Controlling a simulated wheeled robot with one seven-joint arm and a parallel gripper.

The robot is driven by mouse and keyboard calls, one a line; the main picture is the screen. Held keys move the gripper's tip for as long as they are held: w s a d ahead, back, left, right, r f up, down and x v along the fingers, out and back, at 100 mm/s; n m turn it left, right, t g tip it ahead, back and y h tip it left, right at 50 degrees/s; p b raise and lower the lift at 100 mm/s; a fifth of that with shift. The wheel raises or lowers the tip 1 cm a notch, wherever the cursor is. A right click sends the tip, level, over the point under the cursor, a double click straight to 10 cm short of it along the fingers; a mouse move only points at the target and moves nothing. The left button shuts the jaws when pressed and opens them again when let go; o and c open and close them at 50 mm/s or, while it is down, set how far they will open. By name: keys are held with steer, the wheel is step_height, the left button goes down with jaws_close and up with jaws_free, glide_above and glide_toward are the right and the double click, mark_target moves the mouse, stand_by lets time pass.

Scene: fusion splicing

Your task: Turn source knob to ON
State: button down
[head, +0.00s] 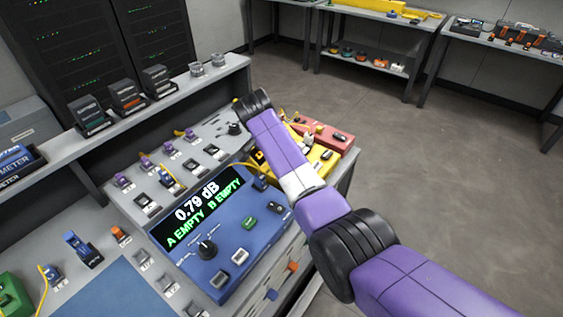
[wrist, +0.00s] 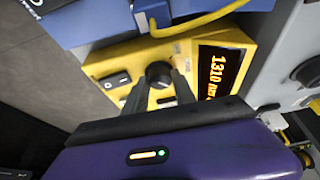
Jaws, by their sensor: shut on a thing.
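The yellow source unit (wrist: 112,63) fills the middle of the wrist view. It has a black round knob (wrist: 158,71) and a lit orange display (wrist: 221,77) reading about 1310, partly cut by the angle. My gripper (wrist: 161,88) is shut on the knob, one dark finger on each side. The knob's pointer and labels are hidden or too blurred to read. In the head view the yellow unit (head: 318,164) shows partly behind my purple arm, and the fingers are hidden there.
A blue meter (head: 213,272) stands left of the yellow unit, showing 0.79 dB, A EMPTY, B EMPTY. A red unit (head: 334,137) sits behind the yellow one. A black switch (wrist: 113,80) is beside the knob. A yellow cable (wrist: 200,24) crosses nearby. Open floor lies right.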

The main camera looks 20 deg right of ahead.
steer(key=c, duration=1)
jaws_free()
steer(key=shift+v, duration=3.9)
